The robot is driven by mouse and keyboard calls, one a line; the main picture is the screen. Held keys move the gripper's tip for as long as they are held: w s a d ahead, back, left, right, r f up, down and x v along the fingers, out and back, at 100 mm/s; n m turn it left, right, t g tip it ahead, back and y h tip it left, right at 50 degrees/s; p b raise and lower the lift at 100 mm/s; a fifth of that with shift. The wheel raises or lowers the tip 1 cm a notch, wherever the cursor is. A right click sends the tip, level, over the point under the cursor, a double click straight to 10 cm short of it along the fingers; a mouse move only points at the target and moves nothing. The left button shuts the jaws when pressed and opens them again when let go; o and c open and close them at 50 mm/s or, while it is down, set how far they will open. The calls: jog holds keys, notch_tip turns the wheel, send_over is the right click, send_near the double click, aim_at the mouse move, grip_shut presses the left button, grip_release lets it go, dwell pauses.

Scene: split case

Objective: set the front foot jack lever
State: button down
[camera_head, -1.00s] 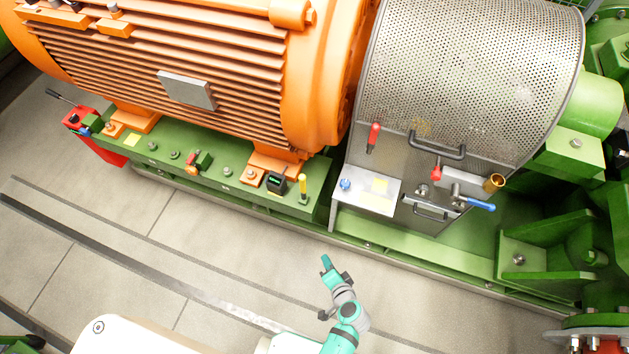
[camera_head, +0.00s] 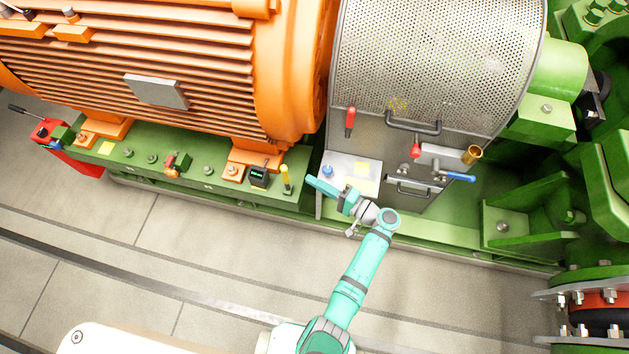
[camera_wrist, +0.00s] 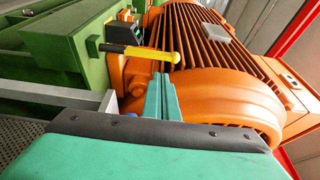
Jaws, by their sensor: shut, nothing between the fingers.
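A lever with a yellow handle (camera_head: 286,178) stands upright on the green base rail, beside the orange motor foot (camera_head: 252,160) nearest the guard. In the wrist view the yellow lever (camera_wrist: 140,52) lies across the upper middle, ending in a round knob. My gripper (camera_head: 311,182) is shut and empty, just right of the lever and apart from it in the head view. Its teal fingers (camera_wrist: 162,98) stand together in the wrist view, below the lever's knob end. I cannot tell the exact gap between fingertips and knob.
A small black display box (camera_head: 258,177) sits left of the lever. The perforated guard (camera_head: 430,60) rises right of my gripper, with a red-handled lever (camera_head: 350,118), a blue-handled valve (camera_head: 458,177) and a pale plate (camera_head: 345,170). The orange motor (camera_head: 170,60) blocks behind. The floor in front is clear.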

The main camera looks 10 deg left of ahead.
aim_at(286, 179)
jog(key=x, duration=0.7)
jog(key=shift+a, duration=0.2)
